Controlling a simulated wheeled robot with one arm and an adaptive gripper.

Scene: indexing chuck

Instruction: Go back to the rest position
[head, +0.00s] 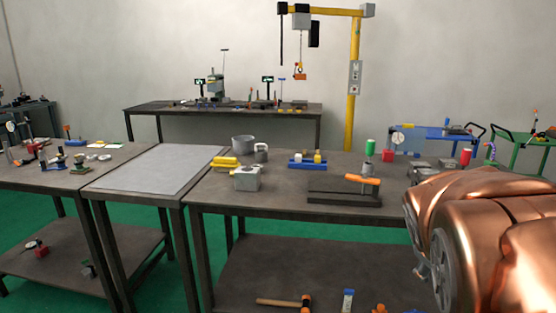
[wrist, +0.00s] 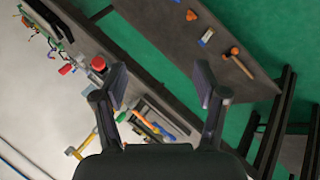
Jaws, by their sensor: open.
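My gripper (wrist: 162,88) shows in the wrist view with its two dark fingers spread wide and nothing between them. It is in the air, apart from the workbench (head: 225,206), whose edge and lower shelf appear tilted behind the fingers. In the head view my copper-coloured arm fills the lower right, and the fingers cannot be made out there. A grey block (head: 247,178) with a round fitting on top stands on the bench. A dark plate (head: 343,197) with an orange-handled tool (head: 362,180) lies to its right.
A grey cup (head: 242,143), yellow piece (head: 225,162) and blue tray (head: 307,165) stand further back on the bench. A hammer (wrist: 237,60) lies on the lower shelf. A bare light-topped table (head: 160,170) stands left.

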